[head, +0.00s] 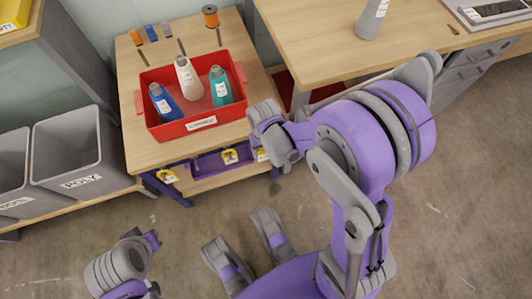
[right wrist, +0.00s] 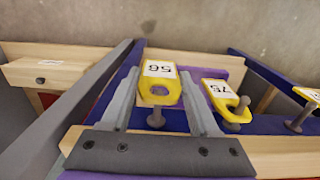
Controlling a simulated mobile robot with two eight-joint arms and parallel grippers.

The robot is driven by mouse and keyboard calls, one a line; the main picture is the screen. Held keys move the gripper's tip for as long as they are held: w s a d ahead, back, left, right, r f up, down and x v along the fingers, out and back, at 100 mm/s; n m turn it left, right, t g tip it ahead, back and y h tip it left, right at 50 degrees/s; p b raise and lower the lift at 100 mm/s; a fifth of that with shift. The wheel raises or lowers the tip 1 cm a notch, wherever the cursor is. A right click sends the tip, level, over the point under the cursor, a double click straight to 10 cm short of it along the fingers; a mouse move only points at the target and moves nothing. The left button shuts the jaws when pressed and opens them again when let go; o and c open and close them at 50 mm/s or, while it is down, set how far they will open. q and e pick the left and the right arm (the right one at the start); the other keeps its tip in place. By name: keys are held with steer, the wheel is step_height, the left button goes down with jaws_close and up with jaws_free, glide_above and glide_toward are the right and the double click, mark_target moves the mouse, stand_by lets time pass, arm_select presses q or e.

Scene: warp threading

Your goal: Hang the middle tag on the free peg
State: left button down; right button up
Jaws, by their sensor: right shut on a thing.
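My right gripper (right wrist: 159,72) is shut on the yellow tag marked 56 (right wrist: 158,70), one finger at each side. A peg (right wrist: 155,117) stands right by its ring; I cannot tell whether the ring is still around it. A tag marked 75 (right wrist: 228,98) hangs on a peg beside it. A third tag (right wrist: 308,95) is cut by the right edge. In the head view, tags show at left (head: 168,175), in the middle (head: 230,156) and at right (head: 262,155), by my right gripper (head: 283,155). A small bare peg (head: 196,168) seems to stand between left and middle. My left arm is at lower left, its fingers unclear.
A red crate (head: 198,128) with several yarn cones stands on the small wooden table (head: 126,75) above the tags. Grey bins (head: 75,150) stand at left. A larger bench (head: 310,50) is at upper right. The floor before the tags is open.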

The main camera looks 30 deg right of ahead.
steer(key=shift+w+d+f, duration=0.1)
steer(key=shift+w+d, duration=0.15)
steer(key=shift+w, duration=0.8)
steer(key=shift+w+d+f+b, duration=0.15)
steer(key=shift+w+f+b, duration=0.4)
steer(key=shift+w, duration=0.1)
steer(key=o, duration=1.4)
steer(key=shift+r, duration=0.1)
step_height(320, 180, up, 11)
steer(key=p, duration=0.3)
steer(key=shift+f+p, duration=0.2)
steer(key=shift+p, duration=0.1)
